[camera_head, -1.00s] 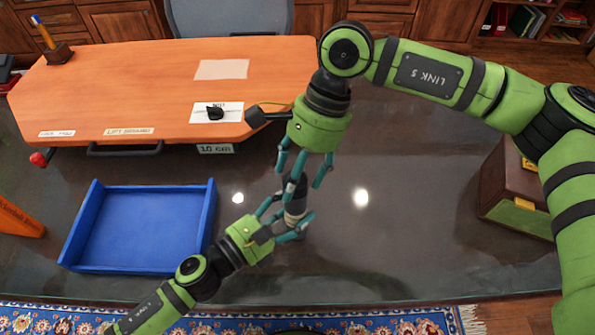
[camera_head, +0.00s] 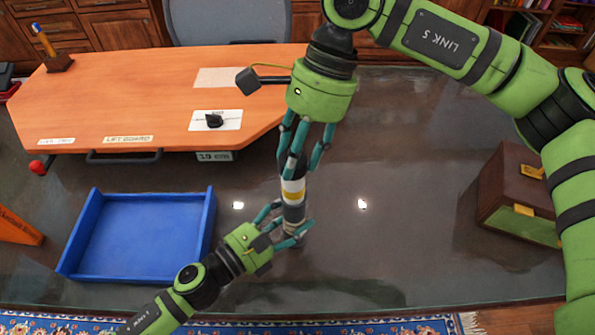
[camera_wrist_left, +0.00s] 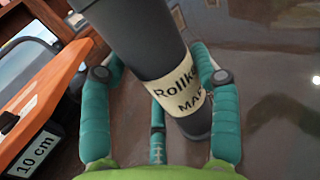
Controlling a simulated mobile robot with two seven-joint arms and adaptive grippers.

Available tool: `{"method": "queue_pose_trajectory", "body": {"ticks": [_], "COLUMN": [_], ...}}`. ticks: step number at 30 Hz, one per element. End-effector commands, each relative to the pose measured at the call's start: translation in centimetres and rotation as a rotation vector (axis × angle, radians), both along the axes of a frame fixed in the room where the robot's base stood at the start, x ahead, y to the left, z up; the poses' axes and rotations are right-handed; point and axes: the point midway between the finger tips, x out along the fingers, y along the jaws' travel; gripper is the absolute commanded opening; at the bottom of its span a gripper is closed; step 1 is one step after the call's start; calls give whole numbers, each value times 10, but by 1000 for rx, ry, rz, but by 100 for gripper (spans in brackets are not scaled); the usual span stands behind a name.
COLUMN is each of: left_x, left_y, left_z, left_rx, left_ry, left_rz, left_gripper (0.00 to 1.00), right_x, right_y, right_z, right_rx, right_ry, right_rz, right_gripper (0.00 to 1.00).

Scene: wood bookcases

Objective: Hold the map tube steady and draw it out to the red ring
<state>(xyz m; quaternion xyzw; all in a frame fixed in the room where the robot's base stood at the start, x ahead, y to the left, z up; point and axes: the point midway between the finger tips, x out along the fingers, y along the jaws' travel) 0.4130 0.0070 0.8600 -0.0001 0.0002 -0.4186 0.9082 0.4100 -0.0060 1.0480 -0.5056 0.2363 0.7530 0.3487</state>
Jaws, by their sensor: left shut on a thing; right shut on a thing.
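The map tube (camera_head: 293,211) stands roughly upright over the dark table, dark grey with pale and yellow bands in the head view. My left gripper (camera_head: 287,226) is shut around its lower part. My right gripper (camera_head: 303,170) is shut on its upper part from above. In the left wrist view the dark tube (camera_wrist_left: 150,38) has a cream label with partly hidden lettering, and my left gripper's (camera_wrist_left: 170,85) teal fingers sit around it. No red ring shows on the visible part of the tube.
A blue tray (camera_head: 207,235) lies left of the tube. An orange board (camera_head: 120,95) with a black knob (camera_head: 214,120) is behind it. A brown case (camera_head: 515,190) stands at the right. The glossy table (camera_head: 400,240) between tube and case is clear.

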Motion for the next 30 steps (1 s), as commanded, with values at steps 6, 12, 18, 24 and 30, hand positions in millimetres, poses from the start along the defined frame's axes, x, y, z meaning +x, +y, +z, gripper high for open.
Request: {"method": "queue_pose_trajectory", "body": {"ticks": [6, 12, 18, 24, 30], "left_x": [-2, -2, -2, -1, -1], "left_y": [-3, -3, -2, -1, -1], "left_z": [0, 0, 0, 0, 0], "left_rx": [2, 2, 1, 1, 2], "left_ry": [-4, -4, -3, -2, -1], "left_rz": [-7, -8, -6, -4, -2], "left_gripper": [23, 23, 23, 23, 23], "right_x": [-3, -3, -3, -2, 4], "right_y": [5, 5, 4, 2, -3], "right_z": [20, 20, 19, 19, 37], "right_rx": [18, 17, 14, 10, 11], "right_ry": [2, 3, 2, 2, -1], "right_rz": [8, 8, 7, 3, 2], "right_gripper": [0, 0, 65, 65, 65]}}
